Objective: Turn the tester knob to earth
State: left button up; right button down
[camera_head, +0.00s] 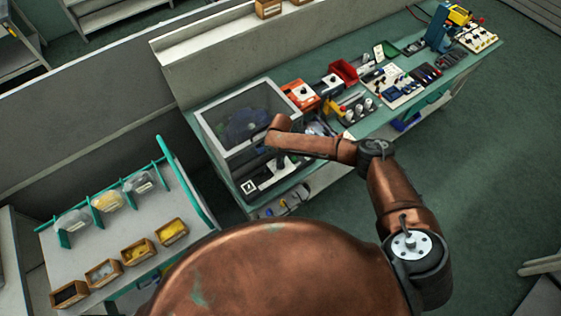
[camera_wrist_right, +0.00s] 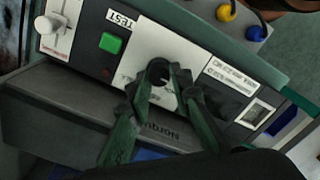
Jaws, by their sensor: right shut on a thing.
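The tester (camera_wrist_right: 90,72) is a dark panel with a white dial plate (camera_wrist_right: 140,45), a green button (camera_wrist_right: 111,43) and a "TEST" label. The black tester knob (camera_wrist_right: 158,72) sits on the white plate; the small lettering around it is too blurred to read. My right gripper (camera_wrist_right: 163,80) is shut on the knob, one dark green finger on each side, partly hiding it and the plate. In the head view my right gripper (camera_head: 281,163) is small and dark over the tester (camera_head: 266,181) at the bench's near end. My left gripper is not in view.
A clear-walled enclosure (camera_head: 215,150) stands right behind the tester. An orange box (camera_head: 300,95), a red bin (camera_head: 344,70) and other instruments fill the bench to the right. A rack with several small wooden bins (camera_head: 138,251) stands at left.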

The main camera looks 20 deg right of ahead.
jog(key=m+p, duration=0.3)
jog(key=m, duration=0.1)
jog(key=shift+r, duration=0.15)
jog(key=shift+w+d+m+p, duration=0.1)
jog(key=shift+m+p, duration=0.85)
jog(key=shift+m, duration=0.65)
jog(key=c, duration=1.7)
grip_release()
jog(key=shift+c, duration=0.2)
jog(key=shift+r, duration=0.1)
notch_tip(320, 180, up, 12)
jog(key=shift+f, duration=0.2)
